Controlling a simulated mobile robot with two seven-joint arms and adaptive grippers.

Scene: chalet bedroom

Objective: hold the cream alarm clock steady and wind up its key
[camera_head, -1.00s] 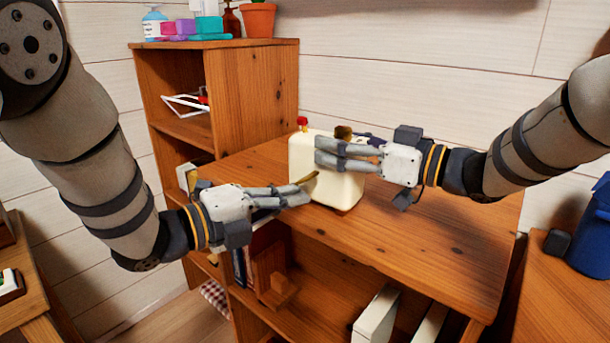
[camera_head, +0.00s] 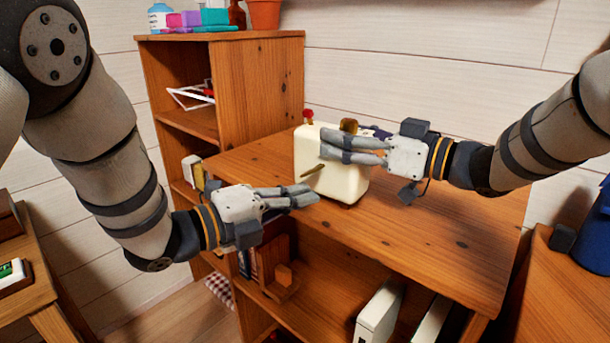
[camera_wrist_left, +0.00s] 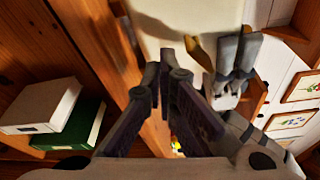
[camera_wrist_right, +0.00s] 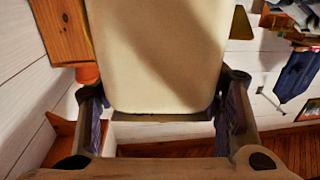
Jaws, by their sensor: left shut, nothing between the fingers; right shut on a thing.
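The cream alarm clock (camera_head: 334,183) stands upright on the wooden desk top, with a red knob (camera_head: 308,116) on top. Its brass key (camera_head: 313,170) sticks out of the face towards my left side. My right gripper (camera_head: 325,146) is shut on the clock body, its fingers across the upper part. In the right wrist view the cream body (camera_wrist_right: 160,50) fills the space between the fingers. My left gripper (camera_head: 314,197) is shut and empty, just below the key and apart from it. The left wrist view shows its closed fingers (camera_wrist_left: 165,70) near the clock's cream surface.
The desk top (camera_head: 430,235) is clear to the right of the clock. A taller wooden shelf (camera_head: 250,90) with bottles and a plant pot stands behind left. White boxes (camera_head: 378,315) sit in the compartment below. A blue container (camera_head: 590,235) stands at the far right.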

